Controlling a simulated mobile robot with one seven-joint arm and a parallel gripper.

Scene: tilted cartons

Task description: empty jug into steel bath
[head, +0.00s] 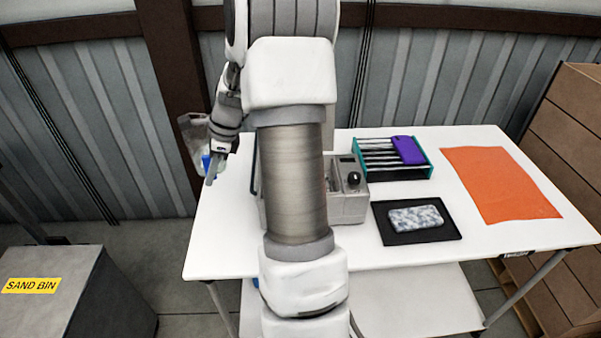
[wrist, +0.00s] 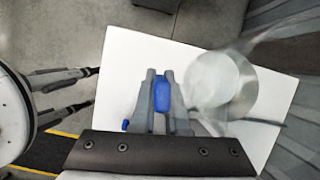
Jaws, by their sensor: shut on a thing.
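My gripper (head: 214,168) is at the left in the head view, over the table's left end. It is shut on the blue handle (wrist: 162,94) of a clear jug. The jug (head: 191,128) shows partly behind the gripper and looks tilted; its contents cannot be made out. In the wrist view the see-through jug (wrist: 240,85) is right of the fingers, with a pale round end. The steel bath (head: 347,205) is a grey metal box with a black knob, mid-table. My arm hides most of the bath, including much of its opening. The jug is left of the bath, apart from it.
Cartons (head: 560,150) stand right; a sand bin (head: 60,300) stands left.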

